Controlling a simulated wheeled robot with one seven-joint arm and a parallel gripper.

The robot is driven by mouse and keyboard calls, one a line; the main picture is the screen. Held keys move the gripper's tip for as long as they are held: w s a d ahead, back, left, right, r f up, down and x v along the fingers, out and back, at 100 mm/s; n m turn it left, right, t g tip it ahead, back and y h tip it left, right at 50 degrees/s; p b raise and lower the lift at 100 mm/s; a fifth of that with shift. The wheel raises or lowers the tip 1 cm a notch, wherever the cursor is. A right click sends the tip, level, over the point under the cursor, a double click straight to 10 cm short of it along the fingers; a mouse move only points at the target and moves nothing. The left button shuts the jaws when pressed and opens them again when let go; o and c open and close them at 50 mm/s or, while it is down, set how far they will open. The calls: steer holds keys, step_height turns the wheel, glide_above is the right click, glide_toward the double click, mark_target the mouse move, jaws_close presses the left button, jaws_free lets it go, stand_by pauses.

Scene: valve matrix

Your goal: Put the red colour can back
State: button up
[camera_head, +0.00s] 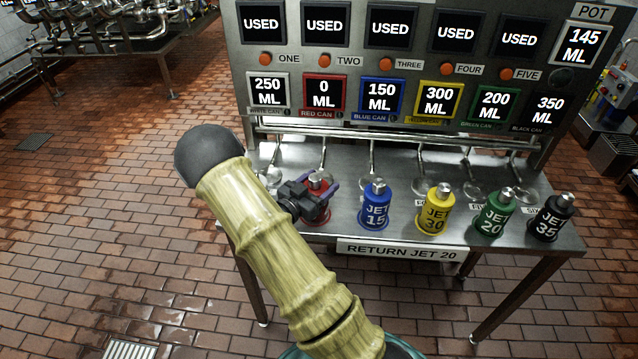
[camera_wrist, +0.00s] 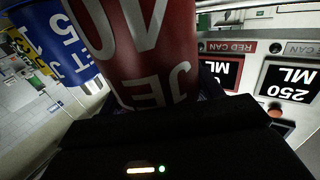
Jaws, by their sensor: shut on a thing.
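The red can (camera_head: 318,184) stands upright in line with the other cans, left of the blue can, above the front part of the steel table. My gripper (camera_head: 316,196) is shut on it from the left front and covers much of its body. The display above the red can label (camera_head: 324,95) reads 0 ML.
The blue can (camera_head: 376,208), yellow can (camera_head: 436,212), green can (camera_head: 493,216) and black can (camera_head: 551,220) stand to the right on the steel table (camera_head: 402,236). Curved metal pipes hang behind them.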

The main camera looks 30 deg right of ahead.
steer(key=o, duration=1.8)
steer(key=shift+c, duration=0.2)
steer(key=shift+r, duration=0.15)
steer(key=shift+s+a, duration=0.1)
steer(key=shift+a, duration=0.25)
steer(key=b+v, duration=0.1)
steer(key=v, duration=1)
steer(key=shift+s+a, duration=0.1)
steer(key=shift+a, duration=0.05)
